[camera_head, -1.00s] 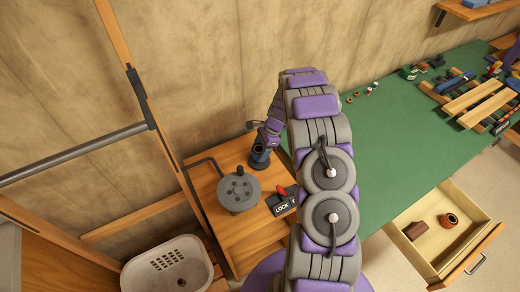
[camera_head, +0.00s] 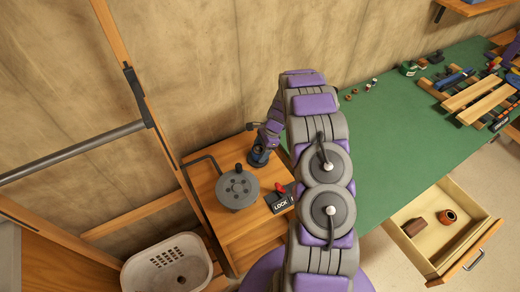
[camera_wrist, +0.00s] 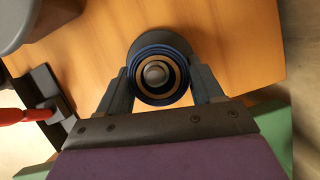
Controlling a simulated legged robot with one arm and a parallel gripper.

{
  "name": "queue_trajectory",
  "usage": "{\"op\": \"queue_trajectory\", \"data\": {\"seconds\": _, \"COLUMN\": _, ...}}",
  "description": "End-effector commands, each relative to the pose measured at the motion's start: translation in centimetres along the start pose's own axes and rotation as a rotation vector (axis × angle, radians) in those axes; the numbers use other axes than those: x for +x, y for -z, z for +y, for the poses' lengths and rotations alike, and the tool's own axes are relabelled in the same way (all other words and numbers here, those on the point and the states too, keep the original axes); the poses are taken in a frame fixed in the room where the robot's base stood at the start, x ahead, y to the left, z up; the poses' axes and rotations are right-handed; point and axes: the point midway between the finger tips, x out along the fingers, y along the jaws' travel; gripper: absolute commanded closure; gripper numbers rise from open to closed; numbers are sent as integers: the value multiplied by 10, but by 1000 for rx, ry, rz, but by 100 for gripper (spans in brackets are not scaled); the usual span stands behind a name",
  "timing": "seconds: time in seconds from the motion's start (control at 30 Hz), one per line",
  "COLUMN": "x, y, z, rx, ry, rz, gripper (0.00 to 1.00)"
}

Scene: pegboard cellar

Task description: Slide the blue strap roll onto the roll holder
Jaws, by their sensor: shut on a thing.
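The blue strap roll shows end-on in the wrist view (camera_wrist: 136,58), with dark blue outer layers and a tan inner ring. My gripper (camera_wrist: 160,72) has one finger on each side of it and is shut on it. The roll holder's round grey post tip (camera_wrist: 155,73) shows inside the roll's hole, and a dark round base (camera_wrist: 150,40) shows behind the roll. How far down the post the roll sits cannot be told. In the head view the roll (camera_head: 259,156) is small and dark beneath my gripper (camera_head: 265,145), partly covered by it.
A grey drum with a crank (camera_head: 238,189) stands close left on the wooden bench. A LOCK box (camera_head: 280,201) with a red lever is in front. A white basket (camera_head: 165,262) is lower left. A green worktop (camera_head: 410,140) and an open drawer (camera_head: 440,232) are right.

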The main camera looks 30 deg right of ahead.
Motion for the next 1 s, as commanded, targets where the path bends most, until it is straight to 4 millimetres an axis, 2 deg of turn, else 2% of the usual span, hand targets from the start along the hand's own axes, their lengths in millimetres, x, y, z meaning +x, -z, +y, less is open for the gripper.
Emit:
{"op": "queue_trajectory", "data": {"seconds": 0.17, "x": 0, "y": 0, "z": 0, "rx": 0, "ry": 0, "rz": 1, "gripper": 70}}
{"op": "queue_trajectory", "data": {"seconds": 0.2, "x": 0, "y": 0, "z": 0, "rx": 0, "ry": 0, "rz": 1, "gripper": 30}}
{"op": "queue_trajectory", "data": {"seconds": 0.47, "x": 0, "y": 0, "z": 0, "rx": 0, "ry": 0, "rz": 1, "gripper": 5}}
{"op": "queue_trajectory", "data": {"seconds": 0.77, "x": -2, "y": 0, "z": 0, "rx": 0, "ry": 1, "rz": 1, "gripper": 4}}
{"op": "queue_trajectory", "data": {"seconds": 0.87, "x": -11, "y": -1, "z": -1, "rx": 0, "ry": 2, "rz": 1, "gripper": 4}}
{"op": "queue_trajectory", "data": {"seconds": 1.0, "x": -36, "y": -1, "z": -1, "rx": 0, "ry": 4, "rz": 1, "gripper": 4}}
